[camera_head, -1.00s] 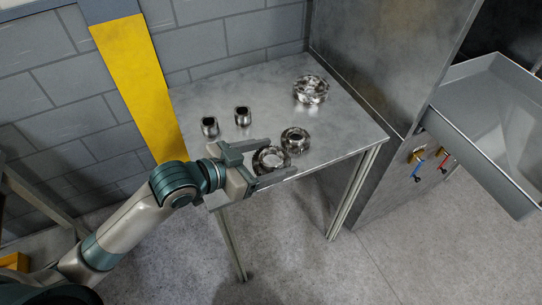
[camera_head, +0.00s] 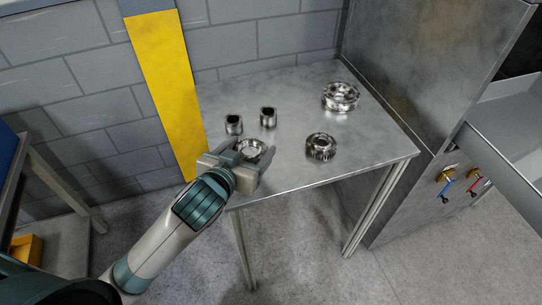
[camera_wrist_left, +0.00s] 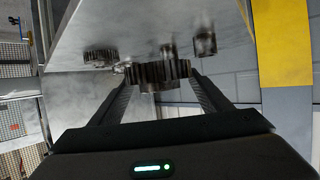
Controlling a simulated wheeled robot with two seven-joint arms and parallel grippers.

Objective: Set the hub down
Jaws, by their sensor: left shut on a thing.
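My left gripper (camera_head: 257,152) is shut on a shiny metal ring-shaped hub (camera_head: 249,149), with one finger on each side of it. The hub is over the front left part of the metal table, near two small cylinders. In the left wrist view the hub (camera_wrist_left: 158,73) shows a toothed side between the fingertips. Whether its underside touches the table top cannot be told. My right gripper is not in view.
The metal table (camera_head: 290,91) also bears two small dark-topped cylinders (camera_head: 234,124) (camera_head: 268,117), a ring part (camera_head: 321,146) right of the hub and a larger ring (camera_head: 340,97) at the back right. A metal cabinet (camera_head: 425,75) stands at the table's right. The table's middle is clear.

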